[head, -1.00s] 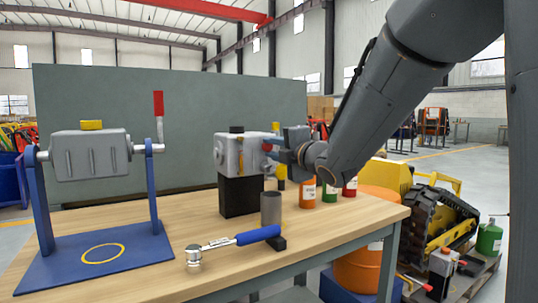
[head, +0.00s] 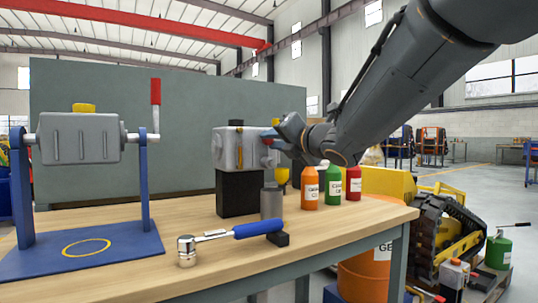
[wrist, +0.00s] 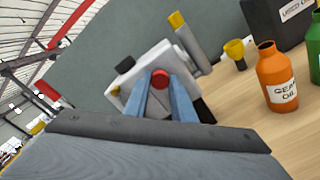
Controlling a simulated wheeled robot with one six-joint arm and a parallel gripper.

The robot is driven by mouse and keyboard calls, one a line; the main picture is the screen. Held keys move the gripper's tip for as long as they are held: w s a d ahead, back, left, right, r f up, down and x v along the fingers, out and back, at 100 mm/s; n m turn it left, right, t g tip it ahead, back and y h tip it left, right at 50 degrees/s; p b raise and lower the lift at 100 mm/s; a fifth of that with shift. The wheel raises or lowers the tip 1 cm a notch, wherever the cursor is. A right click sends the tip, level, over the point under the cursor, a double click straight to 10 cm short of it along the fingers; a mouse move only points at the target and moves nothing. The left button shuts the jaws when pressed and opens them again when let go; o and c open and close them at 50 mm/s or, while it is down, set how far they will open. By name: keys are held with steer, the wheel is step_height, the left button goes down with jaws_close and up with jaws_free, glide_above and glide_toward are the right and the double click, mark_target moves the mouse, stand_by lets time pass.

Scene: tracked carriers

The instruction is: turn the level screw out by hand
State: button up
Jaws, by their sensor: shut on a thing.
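A grey gearbox housing (head: 229,149) stands on a black block (head: 240,194) at the middle of the bench. It also shows in the wrist view (wrist: 134,72), tilted in the picture. The red level screw (wrist: 160,77) is on the housing's face, between my blue fingertips. My gripper (wrist: 160,88) is shut on this screw, one finger on each side. In the head view my gripper (head: 274,138) reaches the housing's right side and hides the screw. I cannot tell how far out the screw is.
A ratchet (head: 225,237) with a blue handle lies at the bench front, near a grey cylinder (head: 271,203). Orange (head: 309,187), green and red bottles and a yellow funnel (wrist: 235,50) stand right of the housing. A blue stand (head: 144,190) holds another grey housing at left.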

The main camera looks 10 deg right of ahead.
steer(key=shift+r+n+b, duration=0.1)
steer(key=shift+n+b, duration=0.85)
steer(key=shift+n, duration=0.15)
steer(key=o, duration=0.9)
steer(key=shift+c, duration=0.2)
